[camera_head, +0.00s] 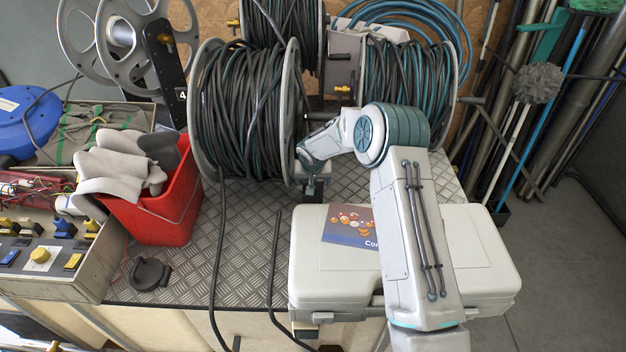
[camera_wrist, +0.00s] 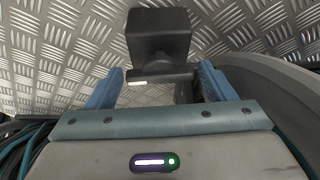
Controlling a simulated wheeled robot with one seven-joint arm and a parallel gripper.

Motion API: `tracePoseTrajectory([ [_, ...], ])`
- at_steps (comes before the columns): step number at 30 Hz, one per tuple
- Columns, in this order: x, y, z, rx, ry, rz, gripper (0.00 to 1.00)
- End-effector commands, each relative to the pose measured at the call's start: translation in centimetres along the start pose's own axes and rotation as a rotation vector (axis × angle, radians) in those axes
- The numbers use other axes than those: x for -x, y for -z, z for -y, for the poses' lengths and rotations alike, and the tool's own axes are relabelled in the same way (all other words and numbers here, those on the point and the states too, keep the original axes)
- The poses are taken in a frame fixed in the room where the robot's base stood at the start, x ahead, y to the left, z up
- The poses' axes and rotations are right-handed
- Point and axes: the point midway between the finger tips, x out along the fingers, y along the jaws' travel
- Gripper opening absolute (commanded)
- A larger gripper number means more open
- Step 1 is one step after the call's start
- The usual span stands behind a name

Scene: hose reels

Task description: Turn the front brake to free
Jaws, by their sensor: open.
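The front reel (camera_head: 243,115) stands on the metal checker plate, wound with dark hose. My gripper (camera_head: 313,188) is low at the right flange of this reel, small and partly hidden by my arm in the head view. In the wrist view my gripper (camera_wrist: 158,84) is open, with blue fingers at left and right. A dark block with a flat bar (camera_wrist: 158,36), which looks like the brake part, lies ahead of the fingers. The bar with a small white mark spans the gap between the fingertips; I cannot tell whether they touch it. The brake's setting cannot be read.
A white case (camera_head: 470,270) with a leaflet stands in front, under my arm. A red bin (camera_head: 160,215) with gloves stands left of the front reel. More reels (camera_head: 408,85) stand behind. A loose hose (camera_head: 220,260) hangs over the front edge. Poles (camera_head: 510,130) lean at right.

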Motion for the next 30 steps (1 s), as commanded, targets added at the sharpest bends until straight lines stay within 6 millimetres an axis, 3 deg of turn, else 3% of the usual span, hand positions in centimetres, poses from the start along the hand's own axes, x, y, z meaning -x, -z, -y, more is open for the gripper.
tracePoseTrajectory([
  [5, 0.0, 0.02, 0.0, 0.0, 0.0, -0.001, 0.76],
  [9, 0.02, 0.03, -0.01, 0.0, 0.0, -0.001, 0.44],
  [20, 0.03, 0.07, -0.1, 0.031, 0.014, -0.002, 0.45],
  [30, 0.03, 0.14, -0.36, 0.228, 0.099, -0.002, 0.45],
])
